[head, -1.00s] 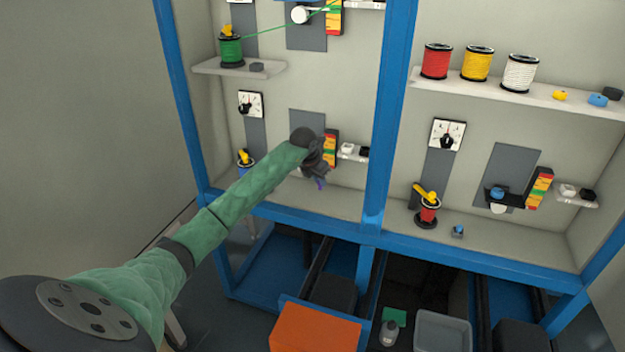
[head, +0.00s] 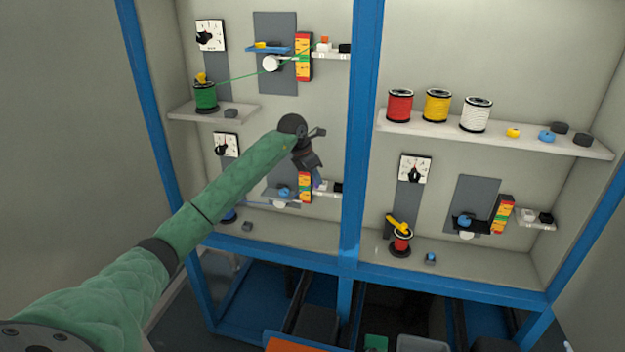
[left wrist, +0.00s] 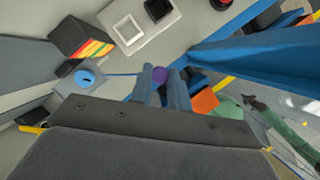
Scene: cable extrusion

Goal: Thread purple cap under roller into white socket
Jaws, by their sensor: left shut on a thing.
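My left gripper (head: 316,180) is shut on the purple cap (left wrist: 160,76), which sits between its fingertips in the left wrist view. In the head view the cap shows only as a small purple spot (head: 318,184). A thin blue cable runs from the cap toward the roller with its blue round top (left wrist: 86,77); this blue top (head: 284,192) is left of the gripper in the head view. The white socket (left wrist: 129,27) is a square block with a dark opening, apart from the cap; in the head view the gripper partly hides it. My right gripper is out of view.
A black socket (left wrist: 158,9) adjoins the white one. A striped red, yellow and green block (head: 304,187) stands between roller and sockets. A blue frame post (head: 360,130) rises right of the gripper. The station above holds a green spool (head: 205,97) and strung green cable.

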